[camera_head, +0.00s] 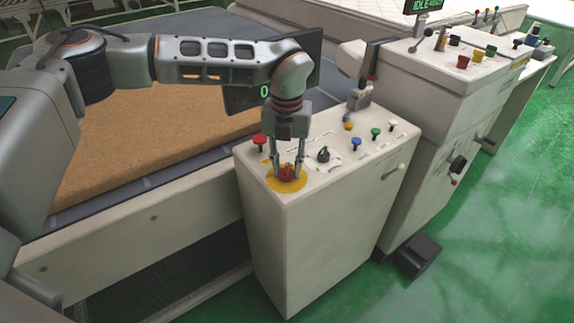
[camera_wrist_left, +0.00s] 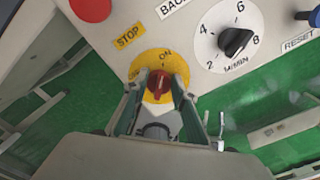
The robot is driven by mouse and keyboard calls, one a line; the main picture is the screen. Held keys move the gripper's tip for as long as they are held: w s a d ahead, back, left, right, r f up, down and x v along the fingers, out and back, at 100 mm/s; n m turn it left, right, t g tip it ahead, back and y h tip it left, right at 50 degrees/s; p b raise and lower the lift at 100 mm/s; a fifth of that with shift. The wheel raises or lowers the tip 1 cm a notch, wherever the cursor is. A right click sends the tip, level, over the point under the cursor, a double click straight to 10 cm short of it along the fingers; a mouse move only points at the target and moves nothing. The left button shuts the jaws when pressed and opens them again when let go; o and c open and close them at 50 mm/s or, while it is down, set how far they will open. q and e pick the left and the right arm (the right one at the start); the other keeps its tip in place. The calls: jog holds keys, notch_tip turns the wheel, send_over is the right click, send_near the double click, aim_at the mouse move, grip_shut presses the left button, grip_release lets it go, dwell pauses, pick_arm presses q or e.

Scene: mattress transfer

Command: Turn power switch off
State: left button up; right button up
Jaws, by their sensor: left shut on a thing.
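The power switch is a red rotary knob (camera_head: 287,173) on a yellow round plate (camera_head: 275,184), at the near left corner of the white control box's top. In the left wrist view the red knob (camera_wrist_left: 158,84) sits in the middle of the yellow plate (camera_wrist_left: 178,64), with "ON" printed at the plate's far edge. The knob's white mark points up toward "ON". My left gripper (camera_head: 287,172) comes down from above with its fingers on either side of the knob, shut on it; the fingers also show in the left wrist view (camera_wrist_left: 158,92). My right gripper is not in view.
A red STOP button (camera_head: 260,141) is close behind the switch. A black dial (camera_head: 323,154), and blue (camera_head: 356,143), green (camera_head: 376,132) and white (camera_head: 393,124) buttons stand to its right. A brown mattress (camera_head: 150,125) lies on the conveyor behind. Green floor is open at right.

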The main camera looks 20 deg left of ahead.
pick_arm(q)
jog(key=shift+n, duration=0.3)
jog(key=n, duration=0.3)
jog(key=shift+a+n+b, duration=0.1)
jog(key=shift+n+b, duration=0.3)
jog(key=n, duration=0.4)
jog(key=shift+s+a, duration=0.1)
jog(key=shift+s, duration=0.05)
jog(key=n+b, duration=0.1)
jog(key=n, duration=0.4)
jog(key=shift+s, duration=0.1)
jog(key=n, duration=0.4)
jog(key=shift+s+a, duration=0.1)
jog(key=shift+n, duration=0.3)
jog(key=o, duration=1.1)
jog(key=shift+c, duration=0.2)
jog(key=shift+r, duration=0.15)
